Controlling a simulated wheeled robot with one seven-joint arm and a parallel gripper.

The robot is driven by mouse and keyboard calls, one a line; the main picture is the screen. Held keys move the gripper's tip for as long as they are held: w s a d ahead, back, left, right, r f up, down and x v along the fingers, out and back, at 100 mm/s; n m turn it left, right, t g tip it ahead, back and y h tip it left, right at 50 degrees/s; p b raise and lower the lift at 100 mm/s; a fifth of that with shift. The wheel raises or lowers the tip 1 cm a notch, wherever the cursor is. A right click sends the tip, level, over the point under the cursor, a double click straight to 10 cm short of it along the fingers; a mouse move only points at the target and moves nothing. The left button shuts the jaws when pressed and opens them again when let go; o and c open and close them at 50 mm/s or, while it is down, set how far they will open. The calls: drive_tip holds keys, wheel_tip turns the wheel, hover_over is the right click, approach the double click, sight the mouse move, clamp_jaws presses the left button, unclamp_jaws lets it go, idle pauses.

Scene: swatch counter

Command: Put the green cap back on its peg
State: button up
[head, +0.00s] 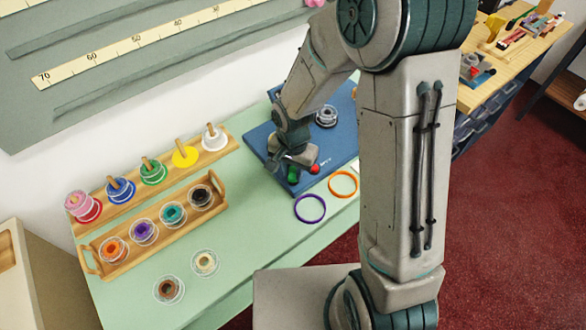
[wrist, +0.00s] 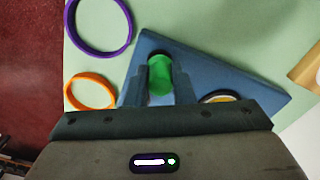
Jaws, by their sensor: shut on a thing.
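The green cap (wrist: 160,75) is between the two fingers of my gripper (wrist: 159,85) in the wrist view, over the blue board. In the head view the green cap (head: 293,176) shows as a small green patch under my gripper (head: 296,168), near the board's front left edge. My gripper is shut on it. Whether the cap touches the board I cannot tell. I cannot make out the cap's own peg; my gripper and arm hide part of the board (head: 262,136).
A purple ring (head: 297,214) and an orange ring (head: 331,187) lie on the green counter (head: 235,255) in front of the board. A dark-and-white spool (head: 326,115) sits on the board. A wooden peg rack (head: 130,192) and a tray (head: 150,255) hold coloured spools at left.

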drive_tip(key=shift+f, duration=0.25)
drive_tip(key=o, duration=1)
drive_tip(key=shift+r+p, duration=2.25)
drive_tip(key=shift+r, duration=1.35)
